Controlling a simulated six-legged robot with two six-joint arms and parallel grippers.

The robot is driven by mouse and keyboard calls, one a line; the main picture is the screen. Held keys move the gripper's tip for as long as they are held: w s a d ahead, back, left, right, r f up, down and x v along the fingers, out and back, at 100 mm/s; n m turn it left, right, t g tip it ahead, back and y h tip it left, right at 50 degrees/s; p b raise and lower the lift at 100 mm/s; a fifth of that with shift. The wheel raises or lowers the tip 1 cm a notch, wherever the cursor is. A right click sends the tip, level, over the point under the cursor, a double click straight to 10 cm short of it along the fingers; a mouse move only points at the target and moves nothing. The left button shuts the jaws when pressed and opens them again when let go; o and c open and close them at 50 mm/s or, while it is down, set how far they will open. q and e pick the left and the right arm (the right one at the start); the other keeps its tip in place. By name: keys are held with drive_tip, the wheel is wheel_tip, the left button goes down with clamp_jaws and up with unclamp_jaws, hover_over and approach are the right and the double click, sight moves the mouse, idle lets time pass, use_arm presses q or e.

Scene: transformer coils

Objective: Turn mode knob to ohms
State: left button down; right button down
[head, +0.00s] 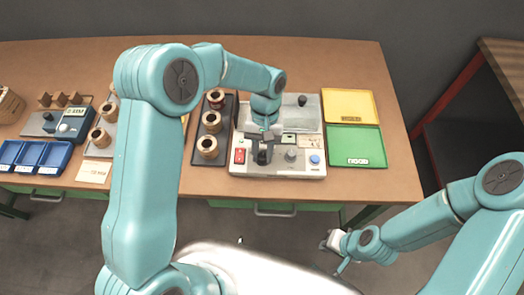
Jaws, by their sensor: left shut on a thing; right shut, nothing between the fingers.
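A light grey tester (285,171) stands on the table in the head view. Its front panel carries a red switch (239,156), a dark knob (264,158), a small greenish display (289,139), a grey knob (291,155) and a blue button (314,159). My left gripper (263,145) reaches down over the panel and is shut on the dark knob, partly covering it. The knob's pointer direction and mode labels are too small to read. My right gripper (334,246) is shut and empty, in front of the table, well apart from the tester.
A dark tray (229,128) with several copper coils stands left of the tester. A yellow tray (351,104) and a green tray (357,147) lie to its right. Blue bins (38,166) and a blue meter (73,125) are at the far left.

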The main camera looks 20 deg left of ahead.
use_arm(q)
drive_tip(key=shift+d+r+m+y, duration=0.1)
drive_tip(key=shift+m+y, duration=0.2)
drive_tip(key=shift+m, duration=0.6)
drive_tip(key=c, duration=0.9)
unclamp_jaws()
drive_tip(key=shift+w+r, duration=0.2)
drive_tip(key=shift+r, duration=0.05)
drive_tip(key=v, duration=1.5)
drive_tip(key=shift+d+r, duration=0.15)
drive_tip(key=shift+r, duration=0.3)
